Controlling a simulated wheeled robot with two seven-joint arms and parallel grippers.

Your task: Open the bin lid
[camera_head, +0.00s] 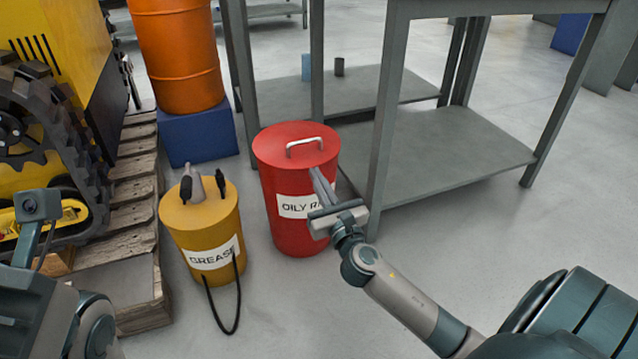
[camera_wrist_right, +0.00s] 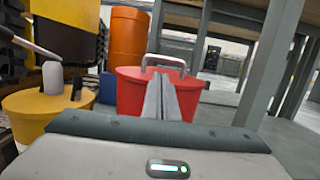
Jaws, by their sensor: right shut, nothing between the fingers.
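The red bin (camera_head: 300,236) stands on the floor with a label reading "OILY R", the rest hidden behind my gripper. Its red lid (camera_head: 270,146) is on, with a pale metal handle (camera_head: 305,143) arching up from the top. The lid (camera_wrist_right: 132,74) and handle (camera_wrist_right: 165,60) also show in the right wrist view, straight ahead of the fingers. My right gripper (camera_head: 318,177) is shut and empty, in front of the bin's upper right side, with its tips below the handle in the picture. Whether it touches the bin I cannot tell. My left gripper is not clearly visible; only parts of that arm show at lower left.
A yellow grease can (camera_head: 184,234) with a black hose stands left of the bin. An orange drum (camera_head: 180,60) on a blue block (camera_head: 200,139) is behind it. A grey metal shelf (camera_head: 450,145) stands close on the right. Floor at lower centre is free.

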